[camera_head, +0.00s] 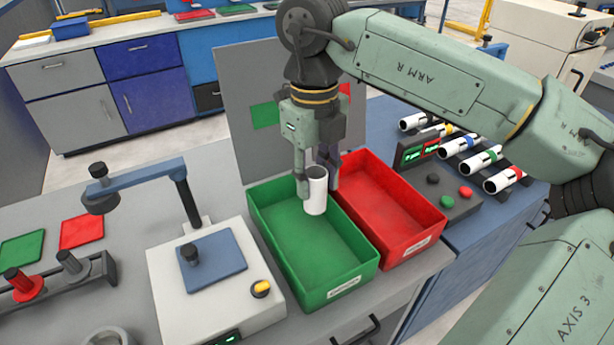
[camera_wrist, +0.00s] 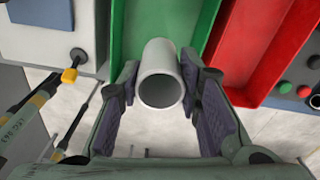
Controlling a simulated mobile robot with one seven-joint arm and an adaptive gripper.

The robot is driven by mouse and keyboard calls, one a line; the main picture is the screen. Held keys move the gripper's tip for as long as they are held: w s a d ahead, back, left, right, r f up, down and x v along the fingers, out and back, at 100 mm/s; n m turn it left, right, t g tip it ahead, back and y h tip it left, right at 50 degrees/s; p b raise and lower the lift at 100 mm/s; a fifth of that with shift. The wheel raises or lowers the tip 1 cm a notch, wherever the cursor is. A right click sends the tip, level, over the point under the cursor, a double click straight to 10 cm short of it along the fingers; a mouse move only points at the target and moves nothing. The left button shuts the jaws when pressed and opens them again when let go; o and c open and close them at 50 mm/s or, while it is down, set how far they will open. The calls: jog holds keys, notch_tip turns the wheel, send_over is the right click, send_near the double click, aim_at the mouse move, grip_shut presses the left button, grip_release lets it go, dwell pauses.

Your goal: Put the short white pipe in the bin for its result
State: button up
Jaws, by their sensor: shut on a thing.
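The short white pipe (camera_head: 316,190) is upright between the fingers of my gripper (camera_head: 318,178), over the far right part of the green bin (camera_head: 292,272). The wrist view shows the white pipe (camera_wrist: 161,88) end-on, with its open end towards the camera and a finger of my gripper (camera_wrist: 160,95) on each side. The green bin (camera_wrist: 134,35) lies beyond it there. The red bin (camera_head: 392,234) stands right beside the green one. Both bins look empty. Whether the pipe's lower end touches the green bin's floor I cannot tell.
A white test device (camera_head: 215,318) with a blue arm (camera_head: 143,178) stands left of the green bin. A control box (camera_head: 446,200) with buttons and several white pipes with coloured bands (camera_head: 465,158) lie to the right. A grey panel (camera_head: 245,140) stands behind the bins.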

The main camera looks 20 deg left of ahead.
jog(key=shift+s+f+b, duration=0.15)
jog(key=shift+f+b, duration=0.35)
jog(key=shift+f, duration=0.2)
jog(key=b, duration=0.9)
send_over(313, 253)
notch_tip(313, 253, down, 11)
jog(key=shift+f, duration=0.15)
jog(key=shift+f+b, duration=0.45)
jog(key=shift+f, duration=0.1)
jog(key=o, duration=1.2)
jog(key=shift+r, duration=0.1)
jog(key=r, duration=1.1)
jog(key=shift+a+r, duration=0.2)
jog(key=shift+r, duration=0.2)
